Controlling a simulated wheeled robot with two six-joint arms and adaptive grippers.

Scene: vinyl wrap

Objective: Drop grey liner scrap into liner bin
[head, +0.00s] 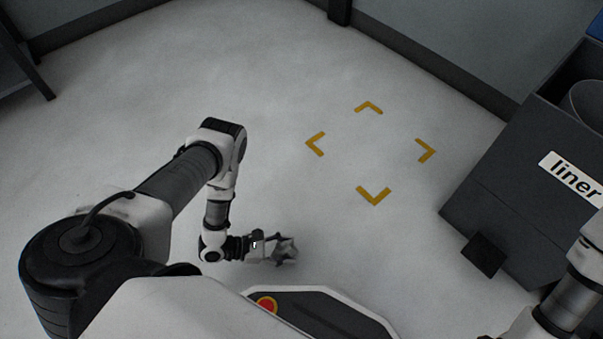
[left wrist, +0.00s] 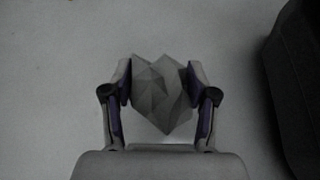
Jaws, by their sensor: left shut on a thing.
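The grey liner scrap (head: 287,249) is a crumpled, faceted piece. My left gripper (head: 275,247) is shut on it and holds it above the pale floor, left of centre in the head view. In the left wrist view the scrap (left wrist: 160,92) sits between the two fingers of the gripper (left wrist: 160,90), touching both. The liner bin (head: 510,200) is a dark grey box with a white "liner" label, at the right of the head view. The scrap is well to the left of the bin. My right gripper is not clearly in view; only part of that arm shows at the lower right.
Yellow corner marks (head: 373,195) outline a square on the open floor. A dark pedal-like block (head: 482,255) sticks out at the bin's foot. Walls run along the back. The floor between the scrap and the bin is clear beyond my base.

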